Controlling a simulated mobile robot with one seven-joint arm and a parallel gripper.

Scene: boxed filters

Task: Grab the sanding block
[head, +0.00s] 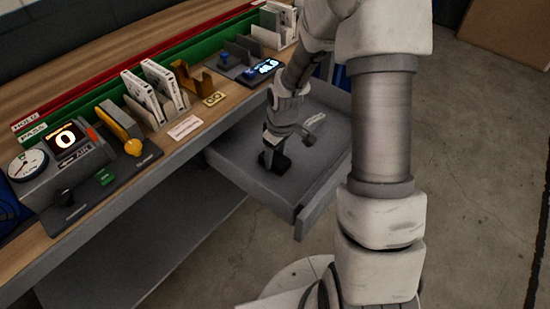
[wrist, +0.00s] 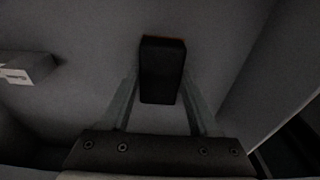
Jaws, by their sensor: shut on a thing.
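The sanding block, a dark block with a thin orange edge at its far end, shows in the wrist view (wrist: 162,72) between the two grey fingers. My gripper (wrist: 162,88) is shut on it, one finger on each side. In the head view my gripper (head: 273,163) points down inside the open grey drawer (head: 245,170). There I cannot tell the block from the dark fingers. I cannot tell whether the block touches the drawer floor.
A small grey item with a white label (wrist: 28,70) lies in the drawer to the left in the wrist view. The drawer walls stand close around my gripper. The wooden bench (head: 195,128) beside it carries a gauge unit (head: 62,160), filter boxes (head: 150,95) and holders.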

